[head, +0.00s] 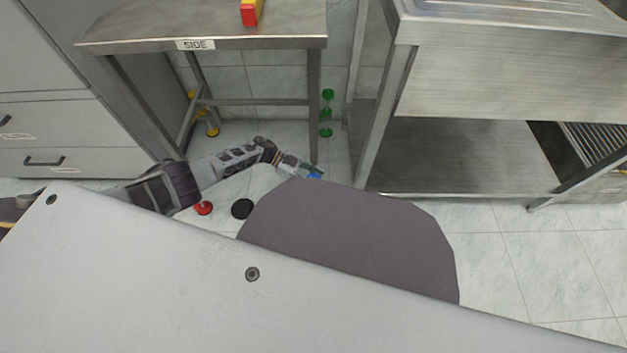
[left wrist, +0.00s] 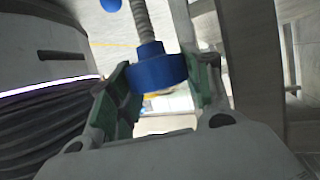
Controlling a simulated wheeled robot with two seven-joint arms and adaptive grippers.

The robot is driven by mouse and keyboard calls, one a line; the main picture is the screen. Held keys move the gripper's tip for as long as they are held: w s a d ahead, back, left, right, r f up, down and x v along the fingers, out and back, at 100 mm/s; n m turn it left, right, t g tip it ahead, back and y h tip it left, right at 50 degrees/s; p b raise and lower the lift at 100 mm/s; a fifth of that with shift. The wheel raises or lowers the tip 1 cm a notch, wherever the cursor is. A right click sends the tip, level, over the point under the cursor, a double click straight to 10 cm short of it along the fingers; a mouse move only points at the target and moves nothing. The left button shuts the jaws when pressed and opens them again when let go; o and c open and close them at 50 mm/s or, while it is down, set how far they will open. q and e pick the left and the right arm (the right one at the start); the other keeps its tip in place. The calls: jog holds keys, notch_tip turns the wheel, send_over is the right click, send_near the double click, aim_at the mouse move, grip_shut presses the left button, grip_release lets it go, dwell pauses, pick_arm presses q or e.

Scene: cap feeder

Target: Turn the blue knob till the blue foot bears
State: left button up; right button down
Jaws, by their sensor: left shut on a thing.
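The blue knob (left wrist: 157,71) sits on a threaded rod (left wrist: 143,20) in the left wrist view. My left gripper (left wrist: 160,88) is shut on it, with a green-lined finger on each side. A blue round part (left wrist: 110,5) shows at the top edge of that view; it may be the blue foot, and its contact with the floor cannot be judged. In the head view my left gripper (head: 309,170) is low by the front right leg of the table marked SIDE (head: 230,45), with a bit of blue (head: 315,176) at its tip. My right gripper is out of view.
Green parts (head: 326,115) and yellow parts (head: 212,131) show at other legs. A red disc (head: 203,208) and a black disc (head: 243,209) are on the floor. A steel bench (head: 460,150) stands right; drawers (head: 60,140) stand left. A red-yellow block (head: 250,12) lies on the table.

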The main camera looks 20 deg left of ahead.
pick_arm(q)
jog(key=shift+m+g, duration=0.5)
jog(key=shift+g, duration=0.2)
jog(key=o, duration=1)
jog(key=shift+r, duration=0.1)
jog(key=shift+o, duration=0.2)
jog(key=shift+w, duration=0.1)
jog(key=shift+w+a, duration=0.1)
jog(key=shift+n+t, duration=0.4)
jog(key=shift+t, duration=0.2)
